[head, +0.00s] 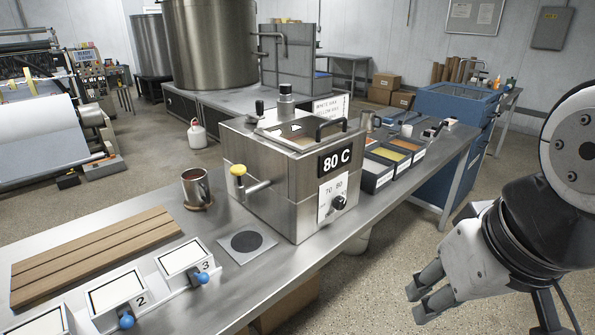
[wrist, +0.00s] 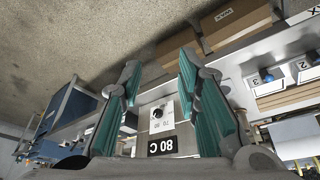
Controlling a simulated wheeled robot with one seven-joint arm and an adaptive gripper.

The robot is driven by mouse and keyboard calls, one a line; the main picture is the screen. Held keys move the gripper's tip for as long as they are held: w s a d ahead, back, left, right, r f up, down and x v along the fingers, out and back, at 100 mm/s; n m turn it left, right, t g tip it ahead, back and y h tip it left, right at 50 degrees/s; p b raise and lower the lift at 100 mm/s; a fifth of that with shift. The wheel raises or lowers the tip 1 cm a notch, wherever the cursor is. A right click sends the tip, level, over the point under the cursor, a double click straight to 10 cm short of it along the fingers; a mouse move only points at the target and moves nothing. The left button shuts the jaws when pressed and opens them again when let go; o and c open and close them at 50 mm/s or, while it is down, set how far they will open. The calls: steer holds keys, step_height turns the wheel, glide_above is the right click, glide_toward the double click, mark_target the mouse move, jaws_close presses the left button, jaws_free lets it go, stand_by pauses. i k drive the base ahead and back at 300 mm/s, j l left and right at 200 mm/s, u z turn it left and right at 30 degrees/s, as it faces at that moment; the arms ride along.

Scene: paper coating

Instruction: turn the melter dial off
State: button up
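The melter (head: 270,190) is a steel box on the bench with a black "80 C" display (head: 335,160) on its front. Below it, a white plate marked 70 and 80 carries the black melter dial (head: 339,202); its exact pointer direction is too small to tell. My gripper (head: 425,293) is in front of the bench, to the right of and apart from the dial. In the wrist view, my gripper (wrist: 160,62) is open and empty with teal finger pads, and the dial (wrist: 158,113) shows upside down between the fingers, farther off.
The steel bench (head: 225,285) holds a metal cup (head: 196,187), a wooden board (head: 95,255), numbered white trays and wax bins (head: 405,146) right of the melter. Open floor (head: 385,275) lies between bench and gripper.

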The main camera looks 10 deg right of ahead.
mark_target(340, 203)
steer(key=i+j, duration=0.1)
steer(key=j, duration=0.3)
steer(key=i+j, duration=0.1)
steer(key=j, duration=0.3)
steer(key=i+j, duration=0.1)
steer(key=j, duration=0.3)
